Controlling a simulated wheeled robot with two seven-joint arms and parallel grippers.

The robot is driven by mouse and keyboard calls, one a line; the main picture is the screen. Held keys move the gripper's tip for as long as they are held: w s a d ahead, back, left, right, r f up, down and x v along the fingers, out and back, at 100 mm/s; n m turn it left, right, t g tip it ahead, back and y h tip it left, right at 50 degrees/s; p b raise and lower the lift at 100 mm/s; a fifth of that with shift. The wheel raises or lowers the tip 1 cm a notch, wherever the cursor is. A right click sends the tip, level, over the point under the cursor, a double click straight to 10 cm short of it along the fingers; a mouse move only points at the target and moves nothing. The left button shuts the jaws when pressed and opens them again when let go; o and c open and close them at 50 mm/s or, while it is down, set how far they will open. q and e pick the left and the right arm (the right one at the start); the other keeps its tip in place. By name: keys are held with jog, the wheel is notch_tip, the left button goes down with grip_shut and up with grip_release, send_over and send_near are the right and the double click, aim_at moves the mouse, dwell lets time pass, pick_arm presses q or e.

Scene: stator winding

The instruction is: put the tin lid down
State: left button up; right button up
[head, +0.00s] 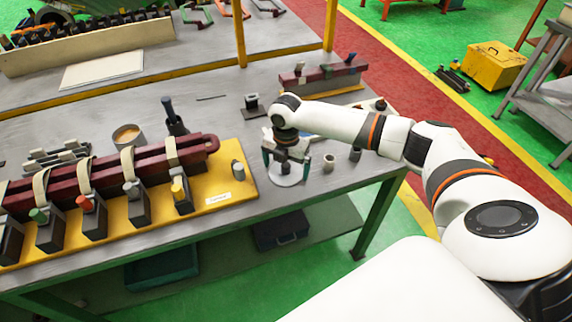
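The tin lid (288,179) is a pale grey disc with a small dark part at its middle. It is at the front right of the grey workbench, right below my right gripper (286,166). That gripper points down, its dark fingers apart on either side of the lid's middle. I cannot tell whether they press on the lid, or whether the lid rests on the bench or is just above it. The tin (128,136) stands uncovered behind the yellow board, with tan contents showing. My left gripper is not in view.
A yellow board (231,183) with dark red bars and several clamps fills the bench's left. A small dark cup (329,162) and a dark cylinder (355,153) stand right of the lid. A dark red block (322,75) lies behind my arm. The bench's front edge is close.

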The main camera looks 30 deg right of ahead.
aim_at(286, 165)
notch_tip(286, 165, up, 12)
jog(key=b, duration=0.1)
jog(key=shift+r+b, duration=0.15)
jog(key=shift+b, duration=0.25)
dwell(0.6)
